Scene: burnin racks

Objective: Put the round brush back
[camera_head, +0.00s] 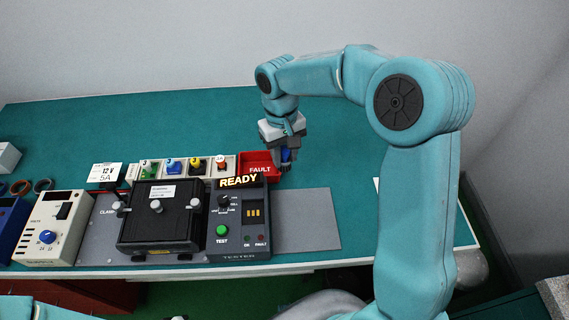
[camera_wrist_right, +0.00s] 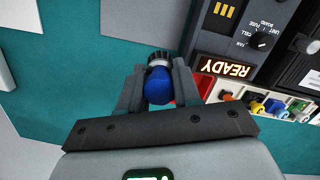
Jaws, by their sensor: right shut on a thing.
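My right gripper (camera_head: 287,152) is shut on the round brush (camera_wrist_right: 159,84). The brush has a rounded blue handle, a pale collar and a dark round end. In the wrist view it sits between the two fingers of my right gripper (camera_wrist_right: 157,88). In the head view only a bit of its blue shows at the fingers, beside the red FAULT bin (camera_head: 260,163). I cannot tell whether the brush touches the table. My left gripper does not show.
The tester (camera_head: 238,245), lit READY, stands left of the gripper with a black clamp unit (camera_head: 160,222) beside it. Several small coloured-knob parts (camera_head: 172,166) stand in a row behind. A grey mat (camera_head: 308,220) lies bare on the right. The teal table (camera_head: 150,120) is clear at the back.

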